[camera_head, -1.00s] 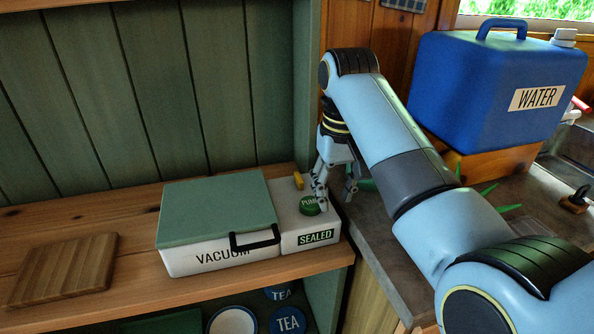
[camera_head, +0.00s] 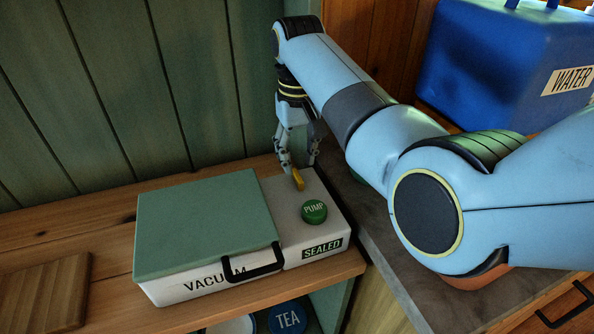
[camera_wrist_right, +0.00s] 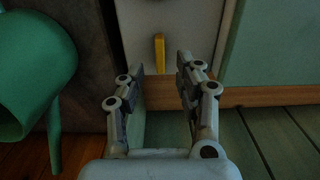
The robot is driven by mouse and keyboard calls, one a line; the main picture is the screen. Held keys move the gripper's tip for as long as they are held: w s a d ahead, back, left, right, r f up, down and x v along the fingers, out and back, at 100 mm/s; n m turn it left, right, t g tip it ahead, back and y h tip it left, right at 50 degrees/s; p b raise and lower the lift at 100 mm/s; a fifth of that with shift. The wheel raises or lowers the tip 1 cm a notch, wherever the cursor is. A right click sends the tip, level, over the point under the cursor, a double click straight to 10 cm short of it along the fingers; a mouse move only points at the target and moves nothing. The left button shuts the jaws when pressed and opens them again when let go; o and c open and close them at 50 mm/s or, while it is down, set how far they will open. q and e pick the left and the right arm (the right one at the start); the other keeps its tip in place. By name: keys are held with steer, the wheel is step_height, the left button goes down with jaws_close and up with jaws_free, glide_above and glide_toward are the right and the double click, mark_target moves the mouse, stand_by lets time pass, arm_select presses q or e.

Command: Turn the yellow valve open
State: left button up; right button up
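The yellow valve (camera_head: 298,179) is a small lever at the back of the white pump unit (camera_head: 292,234), which also carries a round green PUMP button (camera_head: 314,211) and a SEALED label. My right gripper (camera_head: 298,163) is just behind and above the valve, fingers pointing down. In the right wrist view the valve (camera_wrist_right: 160,52) stands upright in the picture, between and beyond the fingertips. My right gripper (camera_wrist_right: 160,70) is open with an empty gap; whether a finger touches the valve cannot be told. My left gripper is not in view.
The VACUUM box (camera_head: 205,230) with a green lid and black latch adjoins the pump unit. A wooden board (camera_head: 45,290) lies left on the shelf. A blue WATER container (camera_head: 500,70) stands right. A green can (camera_wrist_right: 35,70) is left in the wrist view.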

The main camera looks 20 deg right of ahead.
mark_target(298, 175)
step_height(298, 175, down, 4)
steer(key=shift+w+f, duration=0.1)
steer(key=shift+f, duration=0.35)
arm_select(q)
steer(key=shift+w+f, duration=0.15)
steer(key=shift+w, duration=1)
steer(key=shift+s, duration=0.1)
arm_select(e)
steer(key=shift+c, duration=0.4)
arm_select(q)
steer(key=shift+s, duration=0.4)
arm_select(e)
jaws_close()
